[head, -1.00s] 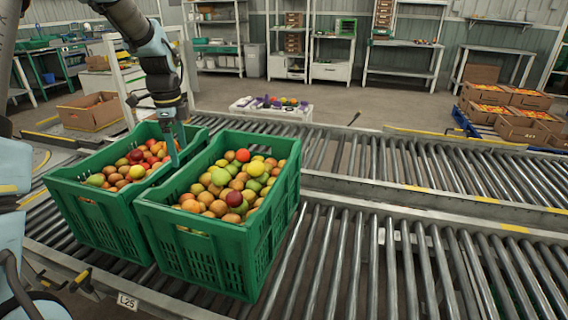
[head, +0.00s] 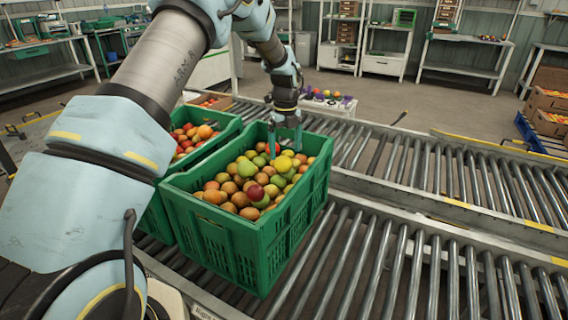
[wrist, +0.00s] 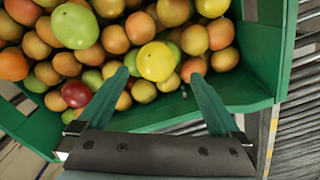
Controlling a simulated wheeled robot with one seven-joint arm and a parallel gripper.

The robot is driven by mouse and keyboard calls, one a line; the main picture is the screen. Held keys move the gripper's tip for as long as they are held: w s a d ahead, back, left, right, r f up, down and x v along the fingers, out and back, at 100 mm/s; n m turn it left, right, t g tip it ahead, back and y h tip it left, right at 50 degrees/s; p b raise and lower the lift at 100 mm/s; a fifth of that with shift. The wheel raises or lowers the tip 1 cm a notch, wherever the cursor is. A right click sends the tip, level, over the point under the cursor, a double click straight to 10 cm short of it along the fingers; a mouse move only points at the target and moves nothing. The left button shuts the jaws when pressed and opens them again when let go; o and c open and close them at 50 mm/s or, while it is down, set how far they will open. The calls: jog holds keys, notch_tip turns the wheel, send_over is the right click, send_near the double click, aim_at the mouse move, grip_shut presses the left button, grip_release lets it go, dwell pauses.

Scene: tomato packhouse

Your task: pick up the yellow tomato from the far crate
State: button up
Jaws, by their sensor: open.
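A yellow tomato (head: 283,164) lies on top of the heap near the far right part of the right-hand green crate (head: 225,235). In the wrist view the yellow tomato (wrist: 155,61) shows just ahead of the fingertips, between their lines. My gripper (head: 284,146) is above that crate's far side, pointing down, with its two teal fingers apart and empty. In the wrist view the open gripper (wrist: 159,77) has one finger to each side of the yellow tomato. I cannot tell how far above it the tips are.
Green, orange and dark red tomatoes crowd around the yellow one. A second green crate (head: 228,128) of tomatoes stands close on the left, partly hidden by my arm. The crate's wall (wrist: 262,50) is near the right finger. The roller conveyor (head: 400,240) to the right is clear.

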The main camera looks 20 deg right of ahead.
aim_at(283, 157)
jog(key=shift+a+f+p, duration=0.15)
jog(key=shift+f+p, duration=0.2)
jog(key=shift+f, duration=0.8)
jog(key=shift+a+f+p, duration=0.15)
jog(key=shift+f+p, duration=0.2)
jog(key=shift+f, duration=0.75)
jog(key=c, duration=0.9)
jog(key=shift+o, duration=0.2)
jog(key=shift+w, duration=0.1)
